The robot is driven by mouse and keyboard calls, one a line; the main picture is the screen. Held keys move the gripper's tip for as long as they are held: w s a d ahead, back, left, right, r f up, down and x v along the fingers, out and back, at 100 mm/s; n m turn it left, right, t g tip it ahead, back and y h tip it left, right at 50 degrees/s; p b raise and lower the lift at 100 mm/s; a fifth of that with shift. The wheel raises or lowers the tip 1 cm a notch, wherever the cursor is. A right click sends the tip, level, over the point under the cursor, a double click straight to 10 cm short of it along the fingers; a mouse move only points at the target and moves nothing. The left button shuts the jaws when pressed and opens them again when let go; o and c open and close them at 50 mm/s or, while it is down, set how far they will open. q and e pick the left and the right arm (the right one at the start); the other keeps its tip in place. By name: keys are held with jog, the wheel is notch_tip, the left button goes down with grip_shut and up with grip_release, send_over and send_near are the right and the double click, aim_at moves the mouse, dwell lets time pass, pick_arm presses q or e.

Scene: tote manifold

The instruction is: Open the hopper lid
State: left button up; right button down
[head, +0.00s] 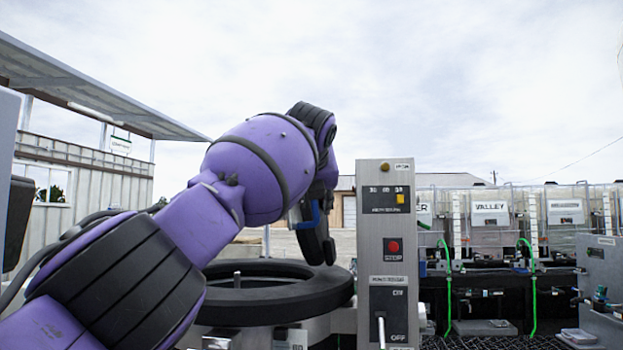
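A wide black round ring (318,296) lies flat at the lower middle of the head view and looks like the hopper's top. A short grey post (237,279) stands up at its middle; whether a lid closes the ring is hard to tell at this low angle. My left arm, purple and black, comes in from the left and covers the ring's left side. My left gripper (317,243) points down at the ring's back right edge, with dark fingers and a blue part. Its fingers overlap in view, so its opening and any contact are unclear. My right gripper is out of view.
A grey control panel (376,250) with a red stop button (394,246) and a lever switch (381,331) stands close right of the ring. Clear labelled totes (491,222) with green hoses line the right. A corrugated shed (85,180) stands behind at left.

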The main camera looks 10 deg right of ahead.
pick_arm(q)
jog(key=v, duration=0.9)
jog(key=shift+s, duration=0.35)
jog(key=shift+a, duration=0.15)
